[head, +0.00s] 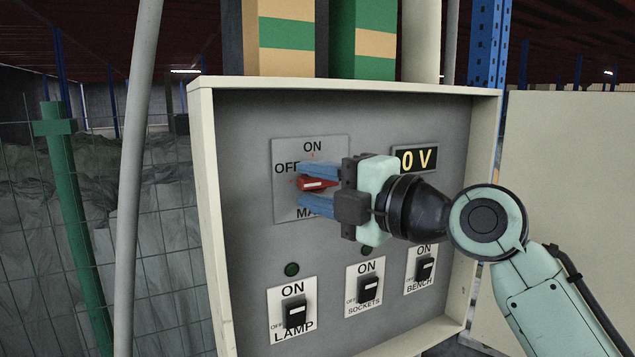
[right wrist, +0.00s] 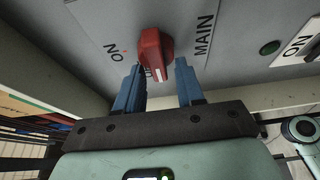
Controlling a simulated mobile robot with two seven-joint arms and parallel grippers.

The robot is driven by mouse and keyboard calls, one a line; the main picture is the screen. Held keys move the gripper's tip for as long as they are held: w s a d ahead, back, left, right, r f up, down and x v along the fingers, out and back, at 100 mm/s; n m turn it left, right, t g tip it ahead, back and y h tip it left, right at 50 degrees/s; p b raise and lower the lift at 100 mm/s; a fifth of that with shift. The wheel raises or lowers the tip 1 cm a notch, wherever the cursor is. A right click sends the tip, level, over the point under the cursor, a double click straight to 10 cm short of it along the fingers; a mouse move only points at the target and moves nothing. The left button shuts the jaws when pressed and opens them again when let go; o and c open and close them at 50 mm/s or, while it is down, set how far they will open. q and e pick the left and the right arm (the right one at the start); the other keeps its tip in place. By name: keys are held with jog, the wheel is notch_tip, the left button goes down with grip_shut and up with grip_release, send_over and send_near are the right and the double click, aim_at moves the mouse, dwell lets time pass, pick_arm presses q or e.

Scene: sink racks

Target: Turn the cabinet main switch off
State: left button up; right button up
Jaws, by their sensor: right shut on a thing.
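The red main switch knob (head: 328,183) sits on a grey plate (head: 290,210) marked ON at the top, OFF at the left and MAIN below, partly covered. The knob lies sideways, with its white mark towards the OFF side. My right gripper (head: 304,187) has its blue fingers above and below the knob and is shut on it. In the right wrist view the knob (right wrist: 151,47) shows between and just beyond the fingertips (right wrist: 158,72). My left gripper is not in view.
The open cabinet (head: 206,200) has a raised cream rim around the panel. A display (head: 415,159) reads 0 V. Below are the LAMP (head: 294,311), SOCKETS (head: 370,289) and BENCH (head: 425,269) switches, with dark green lamps above. The cabinet door (head: 570,190) stands open at right.

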dwell(0.3)
jog(key=o, duration=1)
jog(key=shift+d, duration=0.1)
pick_arm(q)
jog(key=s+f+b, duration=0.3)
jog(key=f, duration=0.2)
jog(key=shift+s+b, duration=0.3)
jog(key=shift+b, duration=0.05)
pick_arm(e)
jog(key=v, duration=1.3)
jog(key=shift+d, duration=0.1)
